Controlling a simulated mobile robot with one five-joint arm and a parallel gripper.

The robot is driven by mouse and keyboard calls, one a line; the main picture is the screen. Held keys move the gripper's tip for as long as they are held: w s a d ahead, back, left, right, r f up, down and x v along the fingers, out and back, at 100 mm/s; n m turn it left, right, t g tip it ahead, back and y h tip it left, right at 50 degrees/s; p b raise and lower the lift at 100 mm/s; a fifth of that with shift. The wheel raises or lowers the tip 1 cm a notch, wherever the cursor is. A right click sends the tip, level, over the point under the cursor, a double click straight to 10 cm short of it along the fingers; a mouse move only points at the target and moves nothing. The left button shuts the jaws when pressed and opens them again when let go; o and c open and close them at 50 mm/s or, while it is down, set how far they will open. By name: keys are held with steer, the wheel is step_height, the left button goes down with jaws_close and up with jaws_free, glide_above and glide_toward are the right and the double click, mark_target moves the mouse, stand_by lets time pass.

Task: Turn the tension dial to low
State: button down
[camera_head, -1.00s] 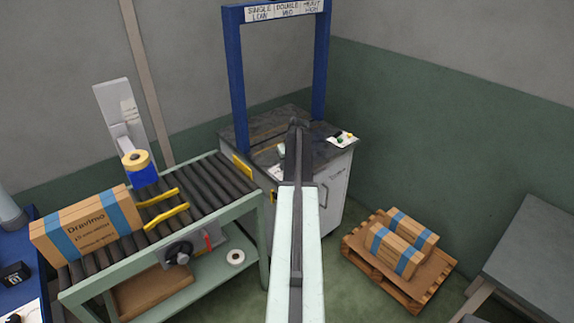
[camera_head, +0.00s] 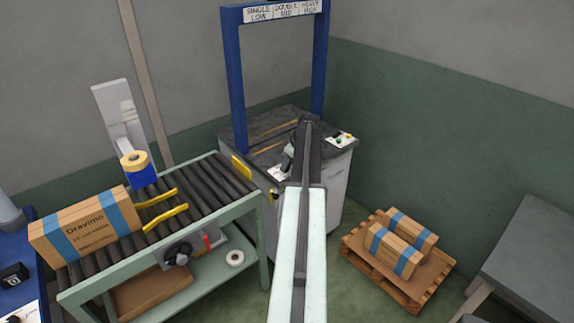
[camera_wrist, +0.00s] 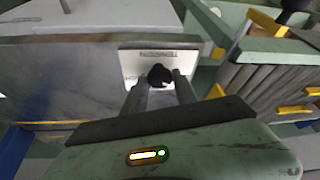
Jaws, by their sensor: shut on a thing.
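The tension dial (camera_wrist: 160,74) is a small black knob on a white plate (camera_wrist: 188,56) with upside-down TENSION lettering in the wrist view. My gripper (camera_wrist: 160,86) is shut on the knob, one finger on each side. Which way the dial points cannot be read. In the head view my gripper (camera_head: 286,165) is at the strapping machine's (camera_head: 335,165) dark top, over the white plate (camera_head: 277,173), and hides the knob. A sign (camera_head: 283,11) on the blue arch reads SINGLE LOW, DOUBLE MID, HEAVY HIGH.
A roller conveyor (camera_head: 200,180) with yellow guides and a taped Dravimo carton (camera_head: 88,232) lies left of the machine. A panel with a green button (camera_head: 340,139) is on the machine's right. A pallet (camera_head: 400,283) with cartons and a grey table (camera_head: 535,260) stand right.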

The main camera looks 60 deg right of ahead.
stand_by(0.3)
steer(key=c, duration=1)
jaws_free()
steer(key=shift+w, duration=0.1)
steer(key=p+v, duration=0.7)
steer(key=shift+r, duration=0.4)
steer(key=shift+a, duration=0.1)
